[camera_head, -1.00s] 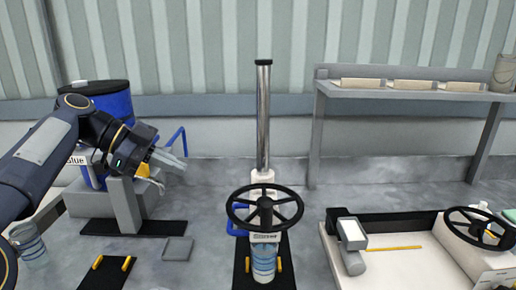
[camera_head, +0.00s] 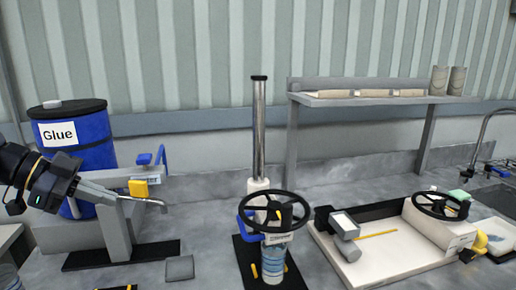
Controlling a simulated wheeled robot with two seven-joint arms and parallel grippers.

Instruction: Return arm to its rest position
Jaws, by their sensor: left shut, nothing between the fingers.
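My left gripper (camera_head: 104,194) is at the left of the head view, its arm coming in from the left edge. Its fingers are shut with nothing between them and point right, in front of the blue glue barrel (camera_head: 92,122) and the grey stand (camera_head: 118,228). I cannot tell whether the fingers touch the stand.
A white tray (camera_head: 375,262) with a roll and another handwheel (camera_head: 441,206) is at right. A grey shelf (camera_head: 385,100) stands behind.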

